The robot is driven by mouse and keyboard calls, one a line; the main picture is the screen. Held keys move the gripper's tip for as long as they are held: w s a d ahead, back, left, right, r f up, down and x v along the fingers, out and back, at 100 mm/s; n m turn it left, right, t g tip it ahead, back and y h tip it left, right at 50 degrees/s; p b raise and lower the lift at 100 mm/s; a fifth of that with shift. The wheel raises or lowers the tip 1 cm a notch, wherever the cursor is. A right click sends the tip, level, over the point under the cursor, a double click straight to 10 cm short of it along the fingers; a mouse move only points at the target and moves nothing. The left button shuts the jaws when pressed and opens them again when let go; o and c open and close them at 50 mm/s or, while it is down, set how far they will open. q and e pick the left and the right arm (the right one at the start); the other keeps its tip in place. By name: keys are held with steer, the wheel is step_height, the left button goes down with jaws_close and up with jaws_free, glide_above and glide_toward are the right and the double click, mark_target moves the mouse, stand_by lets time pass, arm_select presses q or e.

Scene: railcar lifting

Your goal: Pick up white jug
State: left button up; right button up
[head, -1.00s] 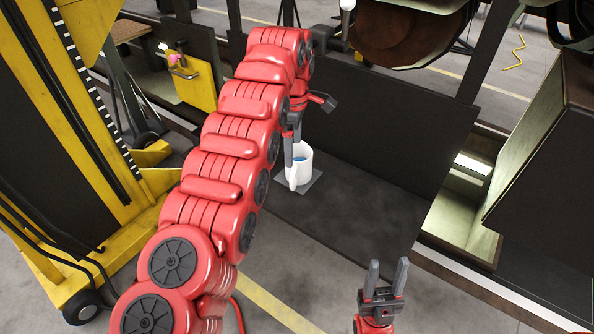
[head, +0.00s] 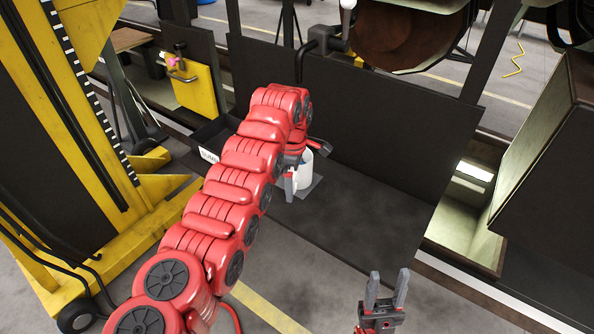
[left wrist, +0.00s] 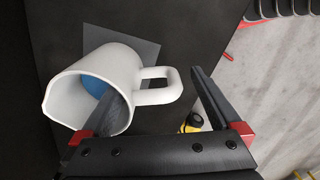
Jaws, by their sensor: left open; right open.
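The white jug (head: 306,171) stands on a small grey square (head: 314,188) on the dark bench, partly hidden behind my left gripper (head: 289,188) in the head view. In the left wrist view the jug (left wrist: 105,88) shows its open mouth, a blue inside and its handle (left wrist: 160,86) pointing right. My left gripper (left wrist: 155,82) is open, with the handle between its fingers in this view. One finger overlaps the jug's mouth; I cannot tell if it is inside or touching. The other is right of the handle. My right gripper (head: 388,278) is open and empty, apart from the jug.
A dark upright panel (head: 380,125) stands behind the jug. A black bin (head: 212,135) with a white label is left of my left arm. A yellow lifting frame (head: 110,190) stands at the left. The bench right of the jug is clear.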

arm_select(q)
steer(key=shift+f+p, duration=0.3)
steer(key=shift+f, duration=1.15)
steer(key=shift+r, duration=0.1)
jaws_close()
